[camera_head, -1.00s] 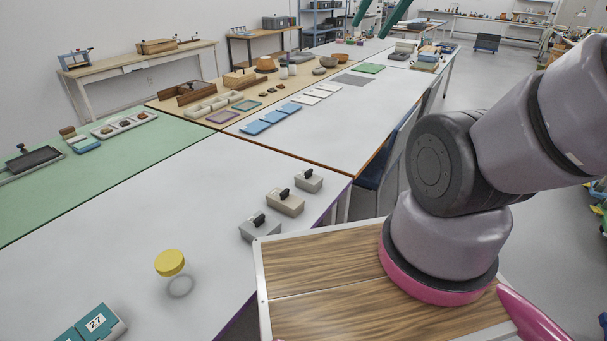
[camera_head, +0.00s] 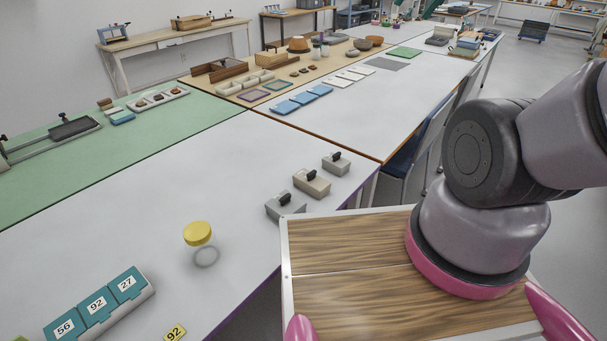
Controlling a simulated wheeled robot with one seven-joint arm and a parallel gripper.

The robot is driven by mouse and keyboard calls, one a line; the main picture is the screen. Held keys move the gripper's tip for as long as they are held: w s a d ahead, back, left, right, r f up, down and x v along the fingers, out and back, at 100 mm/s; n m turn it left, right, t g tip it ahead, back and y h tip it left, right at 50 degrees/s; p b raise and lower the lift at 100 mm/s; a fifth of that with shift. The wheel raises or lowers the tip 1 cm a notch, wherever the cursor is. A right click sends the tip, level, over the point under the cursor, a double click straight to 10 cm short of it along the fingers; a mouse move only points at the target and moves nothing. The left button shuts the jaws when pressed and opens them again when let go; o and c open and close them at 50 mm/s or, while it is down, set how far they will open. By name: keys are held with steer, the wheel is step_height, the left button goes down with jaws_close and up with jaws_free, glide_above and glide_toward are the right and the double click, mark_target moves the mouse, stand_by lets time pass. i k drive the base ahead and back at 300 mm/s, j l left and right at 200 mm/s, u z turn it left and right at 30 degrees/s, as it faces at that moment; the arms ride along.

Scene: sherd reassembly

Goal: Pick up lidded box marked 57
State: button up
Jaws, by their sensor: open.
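No box marked 57 can be made out. Three small lidded boxes with black knobs stand in a row at the right edge of the white table: a grey one (camera_head: 285,206), a beige one (camera_head: 312,184) and a paler grey one (camera_head: 336,164). No number is readable on them. At lower left, a teal-topped rack (camera_head: 143,297) bears the labels 56, 92 and 27. A yellow tag marked 92 (camera_head: 174,333) lies near the bottom edge. My gripper is out of view; only links of my arm show at right.
A yellow-lidded jar (camera_head: 198,233) stands alone on the white table (camera_head: 120,225). A green mat (camera_head: 150,140) covers the table's far left. Beyond are blue trays (camera_head: 286,107) and a wooden surface with trays and bowls. A chair (camera_head: 404,158) stands to the right. Much white tabletop is clear.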

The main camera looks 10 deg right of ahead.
mark_target(339, 166)
steer(key=k+j, duration=0.35)
steer(key=j, duration=0.15)
steer(key=k+j, duration=0.3)
steer(key=j, duration=0.15)
